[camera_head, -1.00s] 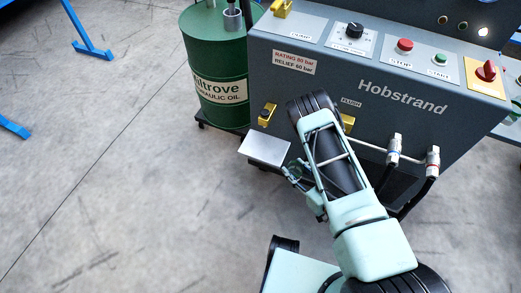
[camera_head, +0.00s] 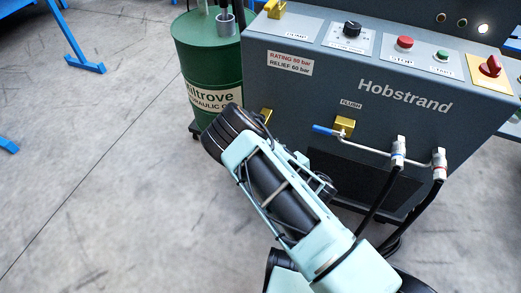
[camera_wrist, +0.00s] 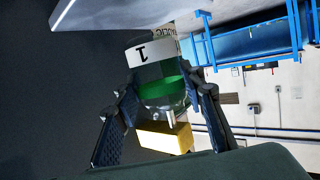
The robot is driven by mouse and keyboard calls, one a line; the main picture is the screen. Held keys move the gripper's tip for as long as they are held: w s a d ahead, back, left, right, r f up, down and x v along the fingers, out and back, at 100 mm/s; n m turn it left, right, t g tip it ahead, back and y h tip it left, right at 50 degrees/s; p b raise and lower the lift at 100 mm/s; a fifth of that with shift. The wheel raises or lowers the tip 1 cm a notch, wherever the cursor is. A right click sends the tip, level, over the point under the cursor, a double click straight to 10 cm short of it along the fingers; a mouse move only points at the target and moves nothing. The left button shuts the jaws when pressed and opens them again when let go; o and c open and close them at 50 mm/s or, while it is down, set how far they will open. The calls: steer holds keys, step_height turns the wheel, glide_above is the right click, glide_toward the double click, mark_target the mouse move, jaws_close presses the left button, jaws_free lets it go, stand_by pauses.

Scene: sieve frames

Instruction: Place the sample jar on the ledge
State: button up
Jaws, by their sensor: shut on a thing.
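My gripper (camera_wrist: 160,105) is shut around the sample jar (camera_wrist: 164,88), a clear vessel with green showing in it, with one finger on each side. The wrist view is roughly upside down. A white label area with a dark mark shows at the jar's far end. A pale flat plate, the ledge (camera_wrist: 110,12), is at the top left of the wrist view. I cannot tell whether the jar touches it. In the head view my arm hides the gripper, jar and ledge.
A yellow block (camera_wrist: 165,138) is close to the jar's near end. The grey Hobstrand machine (camera_head: 300,100) has a blue-handled valve (camera_head: 325,130) and hoses at its front. A green oil drum (camera_head: 205,65) stands left of it. Open floor lies further left.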

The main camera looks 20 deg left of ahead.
steer(key=shift+w+a, duration=0.75)
steer(key=shift+a, duration=0.25)
steer(key=f+b, duration=0.2)
steer(key=f, duration=0.1)
steer(key=shift+w+a+f+b, duration=0.3)
steer(key=shift+a+f+b, duration=0.05)
steer(key=shift+b, duration=0.05)
steer(key=shift+r, duration=0.15)
steer(key=o, duration=1.1)
steer(key=shift+o, duration=0.2)
steer(key=shift+s+d+r+p, duration=0.1)
steer(key=shift+s+d+p, duration=0.05)
steer(key=shift+d+p, duration=0.15)
steer(key=p+v, duration=0.3)
steer(key=v, duration=0.8)
